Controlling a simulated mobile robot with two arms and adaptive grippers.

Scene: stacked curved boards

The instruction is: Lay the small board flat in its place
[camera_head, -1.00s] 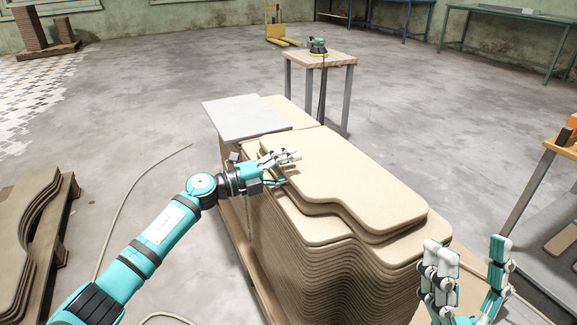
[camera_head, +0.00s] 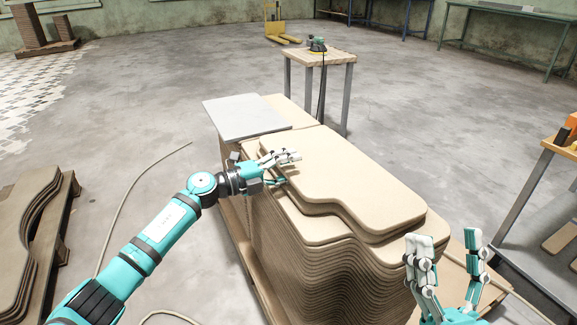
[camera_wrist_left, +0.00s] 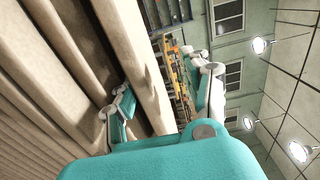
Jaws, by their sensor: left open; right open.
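A tan curved board (camera_head: 345,175) lies on top of the tall board stack (camera_head: 330,270), its outline set slightly in from the boards beneath. I cannot tell for sure that it is the small board. My left gripper (camera_head: 283,168) is open at its left edge, with upper fingers over the top surface and a lower finger below. In the left wrist view, the open fingers (camera_wrist_left: 165,100) lie on either side of a board edge (camera_wrist_left: 140,70); contact is unclear. My right gripper (camera_head: 447,250) is open and empty, fingers upward, beside the stack's near right corner.
A pale grey flat panel (camera_head: 245,116) lies at the far left end of the stack. A small table (camera_head: 320,58) with a sander stands behind. Another board stack (camera_head: 28,225) is at the left, and a workbench (camera_head: 545,200) at the right. The floor between is mostly clear.

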